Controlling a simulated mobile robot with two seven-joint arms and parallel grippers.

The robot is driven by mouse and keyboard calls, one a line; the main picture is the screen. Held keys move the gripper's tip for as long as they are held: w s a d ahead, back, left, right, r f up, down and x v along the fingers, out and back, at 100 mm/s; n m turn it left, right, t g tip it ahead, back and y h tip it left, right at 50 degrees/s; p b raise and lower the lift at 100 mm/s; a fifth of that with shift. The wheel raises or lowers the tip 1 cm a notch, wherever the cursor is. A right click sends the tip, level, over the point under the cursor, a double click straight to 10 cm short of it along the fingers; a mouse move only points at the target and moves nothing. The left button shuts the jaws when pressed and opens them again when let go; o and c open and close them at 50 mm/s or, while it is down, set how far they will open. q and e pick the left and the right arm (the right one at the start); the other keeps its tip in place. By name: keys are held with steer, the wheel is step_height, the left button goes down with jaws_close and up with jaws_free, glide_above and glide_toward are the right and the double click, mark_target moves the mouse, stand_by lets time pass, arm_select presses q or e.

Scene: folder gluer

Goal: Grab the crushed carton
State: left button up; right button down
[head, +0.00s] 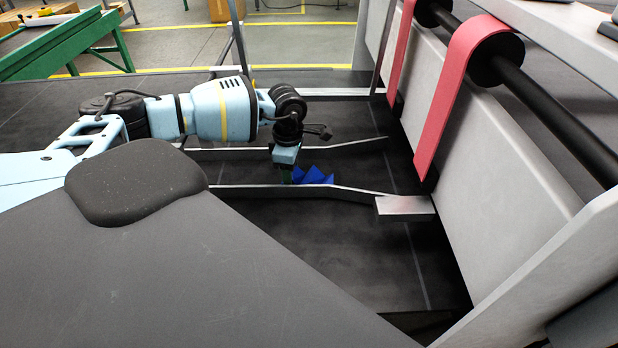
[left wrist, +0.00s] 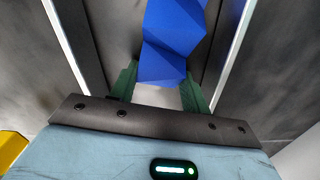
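The crushed carton (head: 313,176) is a creased, bright blue piece lying on the dark bed between two thin metal rails in the head view. In the left wrist view the carton (left wrist: 172,45) runs from the top edge down to between my green fingers. My left gripper (head: 286,176) points down at the carton's left end, its fingertips partly hidden behind the near rail. In the left wrist view the fingers of my left gripper (left wrist: 160,72) stand apart, one on each side of the carton's near end. I cannot tell whether they touch it. My right gripper is out of view.
The near metal rail (head: 300,189) and far rail (head: 350,147) flank the carton. A pale machine wall (head: 500,170) with red belts (head: 462,80) on black rollers rises at the right. A green-framed table (head: 60,45) stands at the back left.

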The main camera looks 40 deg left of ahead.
arm_select(q)
step_height(320, 180, up, 10)
steer(key=shift+p, duration=0.3)
stand_by(0.4)
steer(key=shift+d, duration=0.1)
